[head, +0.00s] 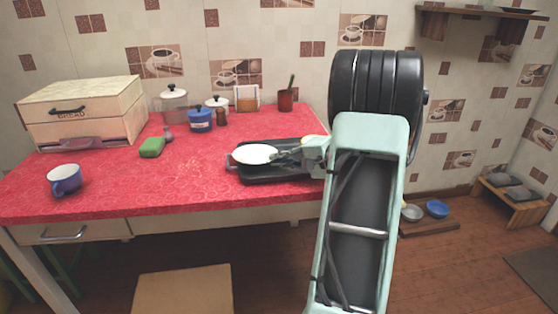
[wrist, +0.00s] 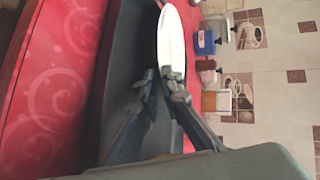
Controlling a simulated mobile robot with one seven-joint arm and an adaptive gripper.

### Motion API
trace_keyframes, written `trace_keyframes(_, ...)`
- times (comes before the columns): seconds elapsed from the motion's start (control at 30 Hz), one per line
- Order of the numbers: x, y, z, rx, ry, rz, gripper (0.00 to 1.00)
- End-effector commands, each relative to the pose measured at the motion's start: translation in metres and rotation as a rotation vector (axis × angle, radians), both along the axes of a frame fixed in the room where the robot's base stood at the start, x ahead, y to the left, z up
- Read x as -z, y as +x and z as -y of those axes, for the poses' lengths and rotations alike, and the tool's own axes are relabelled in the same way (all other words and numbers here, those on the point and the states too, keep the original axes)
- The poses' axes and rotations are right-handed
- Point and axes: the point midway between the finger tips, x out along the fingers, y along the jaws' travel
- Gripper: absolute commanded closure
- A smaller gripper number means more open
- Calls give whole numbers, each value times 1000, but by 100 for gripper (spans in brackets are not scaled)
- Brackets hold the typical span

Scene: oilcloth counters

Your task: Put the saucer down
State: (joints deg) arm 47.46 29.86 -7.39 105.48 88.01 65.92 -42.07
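The white saucer (head: 254,154) is at the left part of the dark tray (head: 262,178) on the red counter. In the wrist view the saucer (wrist: 172,38) shows nearly edge-on, with its near rim between my fingertips. My gripper (head: 281,156) reaches in from the right and is shut on that rim; it also shows in the wrist view (wrist: 168,76). The saucer looks about level in the head view. I cannot tell whether it touches the tray or hangs just above it. The tray's right end is hidden by my arm.
A green sponge (head: 152,147), a blue pot (head: 200,120) and a blue cup (head: 65,179) stand to the left. A bread box (head: 84,110) is at the back left. A red utensil holder (head: 286,100) is behind the tray. Red counter is clear left of the tray.

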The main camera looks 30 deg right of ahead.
Motion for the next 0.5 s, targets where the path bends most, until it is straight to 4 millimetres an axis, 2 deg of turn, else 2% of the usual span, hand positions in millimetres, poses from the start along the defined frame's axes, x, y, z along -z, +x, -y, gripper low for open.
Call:
trace_keyframes(0.03, -1, 0, 0, 0, 0, 1, 87)
trace_keyframes(0.1, -1, 0, 0, 0, 0, 1, 79)
trace_keyframes(0.13, -1, 0, 0, 0, 0, 1, 78)
trace_keyframes(0.5, -6, 0, 0, -1, 1, 1, 78)
